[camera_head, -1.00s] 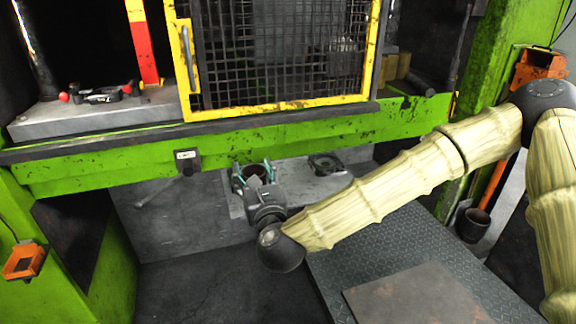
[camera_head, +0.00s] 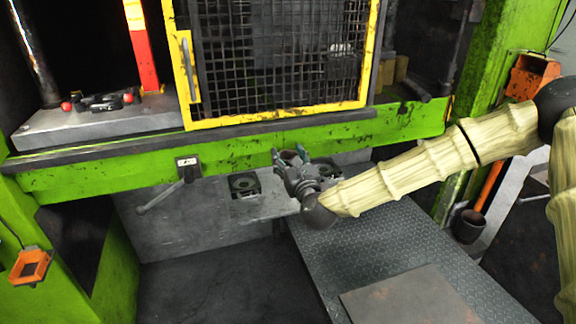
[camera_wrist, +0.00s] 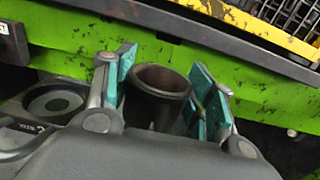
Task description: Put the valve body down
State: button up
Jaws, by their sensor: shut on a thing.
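The valve body (camera_wrist: 158,100) is a dark brown, open-topped cylinder. It stands between the teal pads of my gripper (camera_wrist: 165,92), which is shut on it. In the head view, my gripper (camera_head: 290,157) holds the valve body in front of the green press beam, above the right part of a grey shelf. The underside of the valve body is hidden, so its height over the shelf cannot be told. A dark round-holed seat (camera_head: 244,184) on the shelf is empty; it also shows at left in the wrist view (camera_wrist: 55,101).
The green beam (camera_head: 110,172) runs close behind my gripper, with the yellow-framed mesh guard (camera_head: 275,60) above. A lever (camera_head: 160,197) on a dark box sticks out at left. A checkered dark platform (camera_head: 370,250) lies below my arm. A bucket (camera_head: 470,225) stands at right.

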jog(key=shift+w+f+p, duration=0.1)
jog(key=shift+f+p, duration=0.55)
jog(key=shift+f, duration=1.05)
jog(key=shift+f+b, duration=0.2)
jog(key=shift+b, duration=0.1)
jog(key=o, duration=1.3)
jog(key=shift+o, duration=0.2)
jog(key=shift+r, duration=0.1)
jog(key=shift+r+p, duration=0.15)
jog(key=shift+p, duration=0.2)
jog(key=b+v, duration=0.3)
jog(key=v, duration=0.9)
